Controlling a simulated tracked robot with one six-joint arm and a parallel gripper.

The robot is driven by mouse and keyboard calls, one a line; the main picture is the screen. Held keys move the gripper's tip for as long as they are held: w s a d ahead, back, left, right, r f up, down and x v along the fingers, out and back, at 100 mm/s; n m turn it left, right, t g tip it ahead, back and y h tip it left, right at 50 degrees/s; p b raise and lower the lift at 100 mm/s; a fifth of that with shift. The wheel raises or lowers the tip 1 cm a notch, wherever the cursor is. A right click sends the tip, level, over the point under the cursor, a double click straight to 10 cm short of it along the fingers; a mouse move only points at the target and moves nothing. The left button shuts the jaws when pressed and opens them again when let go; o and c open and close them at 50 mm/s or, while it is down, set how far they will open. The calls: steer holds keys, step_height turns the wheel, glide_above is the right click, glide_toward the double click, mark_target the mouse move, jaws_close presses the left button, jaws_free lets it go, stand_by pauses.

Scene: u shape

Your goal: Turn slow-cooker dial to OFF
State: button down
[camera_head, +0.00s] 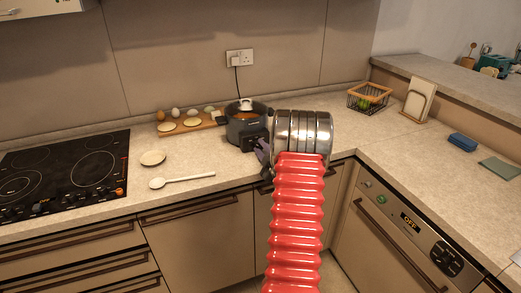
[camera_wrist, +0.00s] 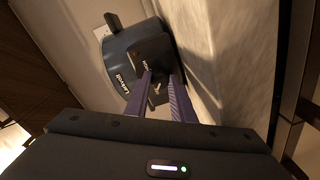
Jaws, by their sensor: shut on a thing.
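The dark slow cooker (camera_head: 243,126) stands on the counter against the back wall, with a glass lid and a black control box (camera_head: 252,138) on its front. In the wrist view the slow cooker (camera_wrist: 118,48) appears tilted, with its control box (camera_wrist: 152,42) facing me. My gripper (camera_wrist: 160,80) has its two purple fingers at the front of that box, shut on the small dial (camera_wrist: 156,88) between them. The dial's marking cannot be read. In the head view my gripper (camera_head: 264,150) is at the cooker's front right, partly hidden by my wrist.
A board (camera_head: 190,125) with eggs and rounds of dough lies left of the cooker. A white spoon (camera_head: 182,180) and small plate (camera_head: 152,158) are in front. The black hob (camera_head: 70,170) is at left. A wire basket (camera_head: 368,97) stands back right; counter between is clear.

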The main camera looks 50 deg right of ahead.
steer(key=shift+w+n, duration=0.1)
steer(key=shift+n, duration=0.7)
steer(key=shift+a, duration=0.1)
steer(key=c, duration=1.5)
jaws_free()
steer(key=v, duration=1.3)
steer(key=shift+s+a, duration=0.15)
steer(key=shift+s, duration=0.2)
